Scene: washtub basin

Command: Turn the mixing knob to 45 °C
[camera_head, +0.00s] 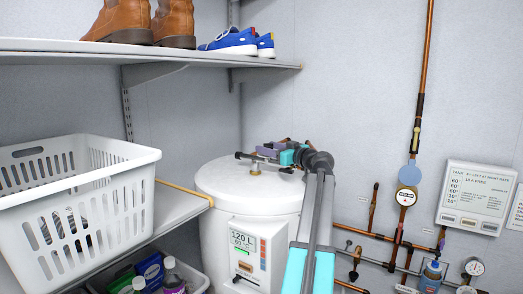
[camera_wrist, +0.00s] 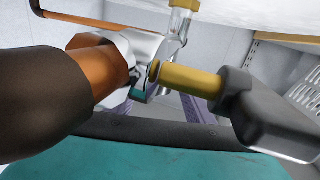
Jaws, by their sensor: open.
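The white tank (camera_head: 250,190) stands in the middle of the head view, with valve fittings on its top. My gripper (camera_head: 266,152) is above the tank top at these fittings, its purple fingers partly hidden. In the wrist view, the purple fingers of my gripper (camera_wrist: 158,108) are spread apart behind a silver valve body (camera_wrist: 146,46). A brass stem (camera_wrist: 190,80) leads right to a dark grey handle (camera_wrist: 268,115). A teal piece (camera_wrist: 140,96) shows beside the stem. I cannot tell which part is the mixing knob, or read a 45 °C mark.
A white laundry basket (camera_head: 75,200) and a shelf (camera_head: 150,54) with boots (camera_head: 125,20) and blue shoes (camera_head: 235,41) are at left. Copper pipes (camera_head: 420,90), a round gauge (camera_head: 407,198) and a wall panel (camera_head: 478,195) are at right. A copper pipe (camera_wrist: 95,20) runs close to my gripper.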

